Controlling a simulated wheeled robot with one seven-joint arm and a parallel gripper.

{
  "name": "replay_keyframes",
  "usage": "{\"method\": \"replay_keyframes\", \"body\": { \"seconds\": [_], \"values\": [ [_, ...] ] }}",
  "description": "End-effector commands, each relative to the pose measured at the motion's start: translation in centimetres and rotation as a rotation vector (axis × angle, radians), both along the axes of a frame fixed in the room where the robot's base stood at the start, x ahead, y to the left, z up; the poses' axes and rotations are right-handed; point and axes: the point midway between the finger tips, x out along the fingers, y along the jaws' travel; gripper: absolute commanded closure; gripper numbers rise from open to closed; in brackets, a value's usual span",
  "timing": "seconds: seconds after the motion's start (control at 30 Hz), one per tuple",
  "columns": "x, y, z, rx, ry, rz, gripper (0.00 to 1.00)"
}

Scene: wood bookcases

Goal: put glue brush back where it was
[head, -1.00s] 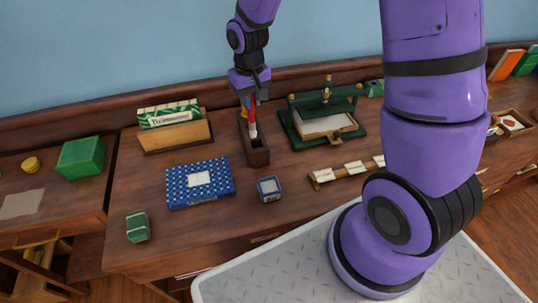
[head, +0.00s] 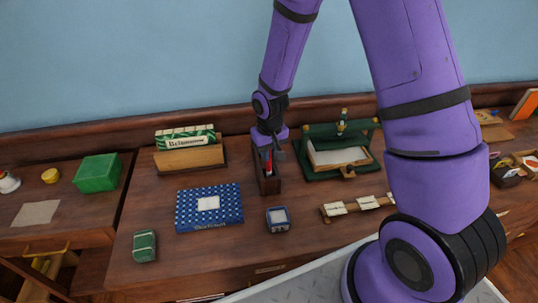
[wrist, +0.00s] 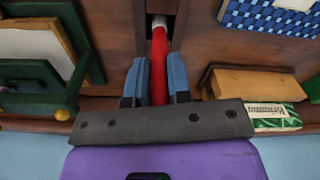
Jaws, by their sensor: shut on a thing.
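The glue brush (wrist: 159,60) has a red handle with a pale metal band toward its far end. My gripper (wrist: 157,75) is shut on its handle, with one blue finger on each side in the wrist view. In the head view, my gripper (head: 268,150) is low over a narrow dark wooden box (head: 268,186), and a bit of red shows at the box's opening. The brush's lower end is inside the box's opening; the wrist view also shows the box's walls (wrist: 182,20) on both sides of it. Whether the brush touches the bottom is hidden.
A green press (head: 308,172) stands close at the right of the box, and a wooden card holder (head: 190,158) at the left. A blue patterned box (head: 228,217) and a small blue tin (head: 278,219) lie in front. Label strips (head: 350,206) lie at right.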

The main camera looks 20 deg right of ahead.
Motion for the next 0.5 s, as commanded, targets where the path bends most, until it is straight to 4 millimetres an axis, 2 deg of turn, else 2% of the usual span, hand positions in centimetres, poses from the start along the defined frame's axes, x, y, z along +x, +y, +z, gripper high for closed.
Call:
{"method": "replay_keyframes", "body": {
  "seconds": [0.1, 0.47, 0.5],
  "values": [
    [-0.01, 0.01, -0.98, 0.000, 0.000, 0.001, 1.00],
    [-0.01, 0.03, -1.30, 0.000, 0.000, 0.001, 1.00],
    [0.00, 0.02, -1.25, 0.000, 0.000, 0.001, 0.72]
  ]
}}
